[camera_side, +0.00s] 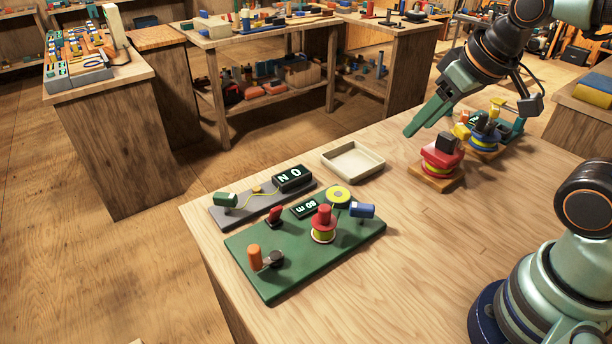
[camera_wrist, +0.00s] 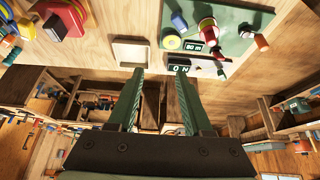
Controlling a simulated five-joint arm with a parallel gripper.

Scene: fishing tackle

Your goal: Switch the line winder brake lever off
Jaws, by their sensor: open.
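The line winder is a green board (camera_side: 325,257) with a red spool (camera_side: 323,222), an orange crank handle (camera_side: 254,256), a blue block and a small display reading 80 m. A small red lever (camera_side: 275,214) stands beside that display; I take it for the brake lever, and its exact setting is hard to tell. Behind it, a grey base carries a black display (camera_side: 292,178) lit with ON; the display also shows in the wrist view (camera_wrist: 181,67). My gripper (camera_side: 410,133) is open and empty, raised above the table, right of the winder. Its fingertips frame empty space in the wrist view (camera_wrist: 160,72).
A cream tray (camera_side: 352,161) lies between the winder and a red reel device (camera_side: 441,161) on a wooden base. A blue and yellow device (camera_side: 486,132) stands behind that. The table's front middle is clear. The winder lies near the left table edge.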

